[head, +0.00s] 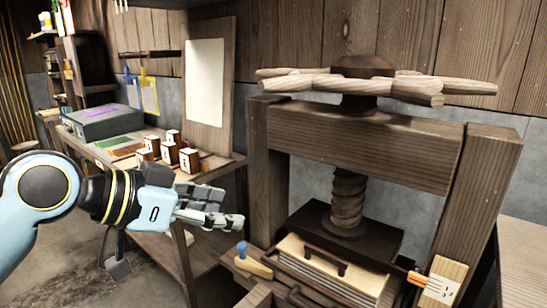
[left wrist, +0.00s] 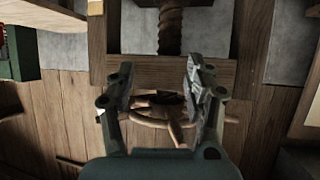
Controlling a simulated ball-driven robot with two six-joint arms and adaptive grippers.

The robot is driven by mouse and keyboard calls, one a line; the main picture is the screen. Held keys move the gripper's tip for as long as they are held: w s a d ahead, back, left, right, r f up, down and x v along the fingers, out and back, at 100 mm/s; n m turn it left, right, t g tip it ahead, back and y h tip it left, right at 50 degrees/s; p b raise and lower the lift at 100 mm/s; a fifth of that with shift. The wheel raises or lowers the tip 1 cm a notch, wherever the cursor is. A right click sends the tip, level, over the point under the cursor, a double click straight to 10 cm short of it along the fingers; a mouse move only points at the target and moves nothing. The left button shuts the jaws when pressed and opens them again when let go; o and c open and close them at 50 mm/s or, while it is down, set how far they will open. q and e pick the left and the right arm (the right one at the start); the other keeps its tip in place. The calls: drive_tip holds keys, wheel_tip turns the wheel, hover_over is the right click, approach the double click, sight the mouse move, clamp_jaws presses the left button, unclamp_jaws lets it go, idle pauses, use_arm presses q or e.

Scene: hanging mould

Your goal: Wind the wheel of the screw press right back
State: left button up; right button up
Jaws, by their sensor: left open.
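The screw press stands at the right in the head view. Its wooden wheel (head: 378,82) has several spokes and sits above the top beam (head: 365,138). The threaded screw (head: 348,200) runs down from the beam to a dark plate (head: 335,235). In the left wrist view, the wheel (left wrist: 152,118) shows between and beyond the fingers, with the screw (left wrist: 171,30) above it in the picture. My left gripper (head: 238,220) is open and empty, left of the press and lower than the wheel, apart from it. My right gripper is not in view.
A drawer-like box with a dark handle (head: 325,260) sits under the plate. A blue-knobbed tool (head: 242,250) and an orange-handled tool (head: 417,279) lie by it. A bench (head: 215,165) with small wooden blocks (head: 188,158) and a grey case (head: 102,122) stands behind my left arm.

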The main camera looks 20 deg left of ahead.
sight(280, 86)
use_arm(q)
drive_tip(key=w+a+r+m+t+h, duration=0.1)
drive_tip(key=w+r+t+h, duration=0.1)
drive_tip(key=w+r, duration=0.45)
drive_tip(key=w+a+r+m+t+h, duration=0.1)
drive_tip(key=w+r+t+h, duration=0.15)
drive_tip(key=r, duration=0.75)
drive_tip(key=shift+g, duration=0.35)
drive_tip(key=p+x, duration=0.3)
drive_tip(key=x, duration=0.6)
drive_tip(key=shift+w+d+f, duration=0.1)
drive_tip(key=shift+d+f, duration=0.05)
drive_tip(key=shift+d, duration=0.25)
drive_tip(key=shift+w+d+f, duration=0.1)
drive_tip(key=shift+w+d, duration=0.2)
drive_tip(key=shift+w, duration=0.05)
clamp_jaws()
